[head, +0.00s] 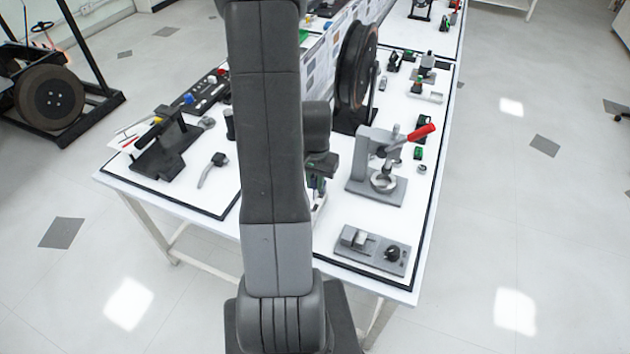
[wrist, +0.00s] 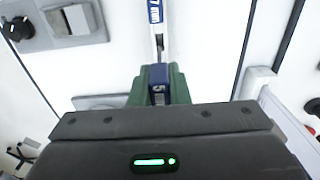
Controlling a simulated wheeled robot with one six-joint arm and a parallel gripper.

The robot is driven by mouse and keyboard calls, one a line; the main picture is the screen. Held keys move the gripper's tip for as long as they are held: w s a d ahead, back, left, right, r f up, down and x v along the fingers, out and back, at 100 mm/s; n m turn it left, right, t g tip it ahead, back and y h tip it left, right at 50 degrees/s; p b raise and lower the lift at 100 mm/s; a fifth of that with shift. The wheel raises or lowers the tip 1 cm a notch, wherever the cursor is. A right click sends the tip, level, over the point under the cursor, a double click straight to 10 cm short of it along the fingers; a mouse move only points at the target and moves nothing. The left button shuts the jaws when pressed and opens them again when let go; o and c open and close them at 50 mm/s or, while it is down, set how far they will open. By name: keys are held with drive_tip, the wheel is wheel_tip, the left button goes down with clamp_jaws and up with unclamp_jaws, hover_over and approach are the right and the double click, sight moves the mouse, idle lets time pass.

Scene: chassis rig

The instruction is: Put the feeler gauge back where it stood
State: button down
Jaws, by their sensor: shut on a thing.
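In the wrist view my gripper (wrist: 158,88) is shut, its green fingers on either side of the feeler gauge (wrist: 158,74). The gauge shows a blue part with a pale marking between the fingers. A narrow pale strip with a blue label runs on from it to the top edge of the view; I take it as the same gauge. Its far end is cut off. In the head view my arm covers most of my gripper, and only a little green shows beside it, over the white table (head: 335,222). I cannot tell whether the gauge touches the table.
Right of my arm stand a grey press with a red handle (head: 383,180) and a grey block with a black knob (head: 374,250). A black wheel (head: 356,65) stands behind. A black bracket (head: 165,148) and a small lever (head: 212,168) are at left.

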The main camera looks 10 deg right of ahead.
drive_tip(key=shift+f+b, duration=3.6)
drive_tip(key=shift+f, duration=0.2)
drive_tip(key=shift+f, duration=0.3)
drive_tip(key=c, duration=1.3)
unclamp_jaws()
wheel_tip(320, 180, up, 14)
drive_tip(key=shift+f, duration=0.1)
